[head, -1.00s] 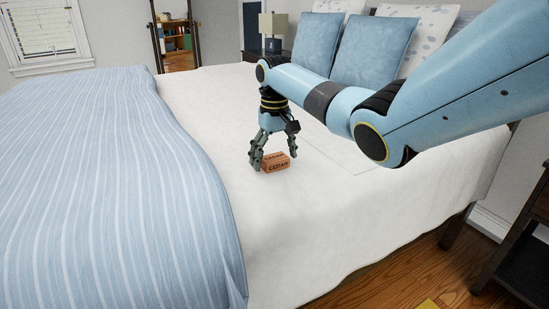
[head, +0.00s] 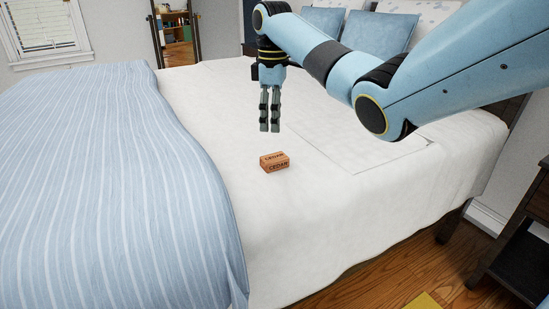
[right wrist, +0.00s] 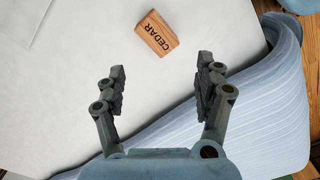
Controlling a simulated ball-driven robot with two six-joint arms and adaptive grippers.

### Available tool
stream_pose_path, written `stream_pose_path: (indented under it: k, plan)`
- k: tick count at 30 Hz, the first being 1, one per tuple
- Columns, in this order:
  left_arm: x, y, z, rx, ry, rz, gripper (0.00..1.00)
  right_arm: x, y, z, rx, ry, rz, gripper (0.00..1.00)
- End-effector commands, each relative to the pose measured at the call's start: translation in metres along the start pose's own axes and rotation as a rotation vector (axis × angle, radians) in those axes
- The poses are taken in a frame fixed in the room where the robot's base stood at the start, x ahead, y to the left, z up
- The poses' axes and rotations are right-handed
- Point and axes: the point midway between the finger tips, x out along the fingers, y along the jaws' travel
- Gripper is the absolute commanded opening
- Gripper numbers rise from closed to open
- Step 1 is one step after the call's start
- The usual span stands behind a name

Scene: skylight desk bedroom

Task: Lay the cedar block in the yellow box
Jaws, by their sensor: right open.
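The cedar block (head: 274,162) is a small orange-brown wooden block with dark CEDAR lettering. It lies on the white bed cover. It also shows in the right wrist view (right wrist: 157,34), beyond the fingertips. My right gripper (head: 270,128) points down above the bed, behind and above the block, and does not touch it. In the right wrist view the gripper (right wrist: 160,76) has its fingers spread apart with nothing between them. A yellow patch (head: 424,302) shows at the bottom edge of the head view, over the wood floor; I cannot tell if it is the yellow box. My left gripper is out of view.
The bed's white cover (head: 320,220) is clear around the block. A blue striped blanket (head: 100,190) covers the left side. Pillows (head: 380,32) lie at the back. A dark nightstand (head: 515,240) stands at the right by the wood floor.

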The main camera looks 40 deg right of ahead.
Motion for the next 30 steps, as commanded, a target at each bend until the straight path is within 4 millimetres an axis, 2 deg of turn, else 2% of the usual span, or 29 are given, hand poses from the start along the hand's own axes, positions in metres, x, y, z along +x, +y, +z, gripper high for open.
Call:
stream_pose_path:
  k: [3, 6, 10, 18, 26, 30]
  plan:
    - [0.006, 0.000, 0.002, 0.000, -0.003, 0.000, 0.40, 0.005, -0.004, -0.004, -0.326, 0.000, 0.000, 0.70]
    - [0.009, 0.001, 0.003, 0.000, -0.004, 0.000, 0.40, 0.007, -0.006, -0.006, -0.535, 0.001, 0.000, 0.70]
    - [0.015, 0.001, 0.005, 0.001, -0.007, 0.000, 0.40, 0.015, -0.009, -0.010, -0.682, 0.002, 0.000, 0.70]
    - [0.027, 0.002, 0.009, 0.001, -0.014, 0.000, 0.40, 0.058, -0.010, -0.013, -0.677, 0.004, -0.001, 0.70]
    - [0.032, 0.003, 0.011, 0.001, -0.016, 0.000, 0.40, 0.077, -0.009, -0.012, -0.675, 0.005, 0.000, 0.70]
    - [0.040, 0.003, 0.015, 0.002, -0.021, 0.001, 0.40, 0.098, -0.007, -0.011, -0.674, 0.004, -0.002, 0.70]
